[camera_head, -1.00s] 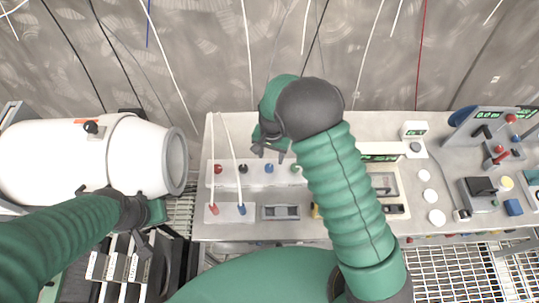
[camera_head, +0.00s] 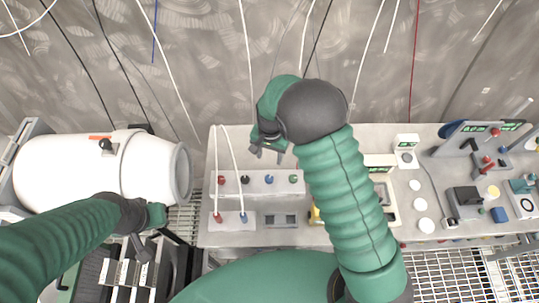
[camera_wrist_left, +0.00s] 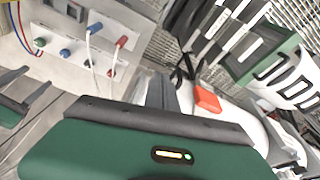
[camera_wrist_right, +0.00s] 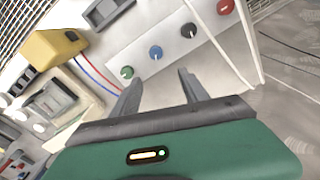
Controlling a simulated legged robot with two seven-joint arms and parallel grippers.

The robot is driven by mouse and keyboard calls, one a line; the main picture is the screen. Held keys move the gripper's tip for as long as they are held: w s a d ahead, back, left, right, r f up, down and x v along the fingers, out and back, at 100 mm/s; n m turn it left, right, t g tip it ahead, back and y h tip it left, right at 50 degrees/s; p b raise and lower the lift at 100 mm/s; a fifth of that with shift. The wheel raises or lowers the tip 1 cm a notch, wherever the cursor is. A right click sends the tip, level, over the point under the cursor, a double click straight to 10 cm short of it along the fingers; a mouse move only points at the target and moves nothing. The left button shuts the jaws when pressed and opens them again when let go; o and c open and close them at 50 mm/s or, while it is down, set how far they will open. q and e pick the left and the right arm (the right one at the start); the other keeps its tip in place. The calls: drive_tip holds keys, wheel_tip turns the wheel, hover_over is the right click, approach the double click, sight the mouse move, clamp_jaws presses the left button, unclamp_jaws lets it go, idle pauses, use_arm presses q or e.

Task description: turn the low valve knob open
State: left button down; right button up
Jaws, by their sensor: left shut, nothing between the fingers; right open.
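A pale panel (camera_head: 257,190) carries a row of small knobs: red (camera_head: 221,180), black (camera_head: 245,179), blue (camera_head: 269,178) and green (camera_head: 293,178). Which one the task calls the low valve knob I cannot tell. My right gripper (camera_head: 266,151) is open and empty, just behind the row near the blue and green knobs. In the right wrist view, the green knob (camera_wrist_right: 127,72) lies beyond the left fingertip, and the blue knob (camera_wrist_right: 156,53) is beyond the gap; neither is between the fingers. My left gripper (camera_head: 144,246) is shut and empty, in front of the white tank (camera_head: 70,170).
A lower socket plate (camera_head: 230,224) has red and blue plugs with white cables rising from them. A yellow device (camera_wrist_right: 55,47) stands near the green knob. Switch boxes (camera_head: 465,200) and round white discs (camera_head: 424,225) fill the bench's right. A patterned wall (camera_head: 200,60) with hanging cables stands behind.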

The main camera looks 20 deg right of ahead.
wheel_tip(320, 180, up, 8)
drive_tip(key=p, duration=0.5)
drive_tip(key=shift+a+f, duration=0.15)
drive_tip(key=shift+f, duration=0.1)
drive_tip(key=shift+a+p, duration=0.1)
drive_tip(key=shift+p, duration=0.3)
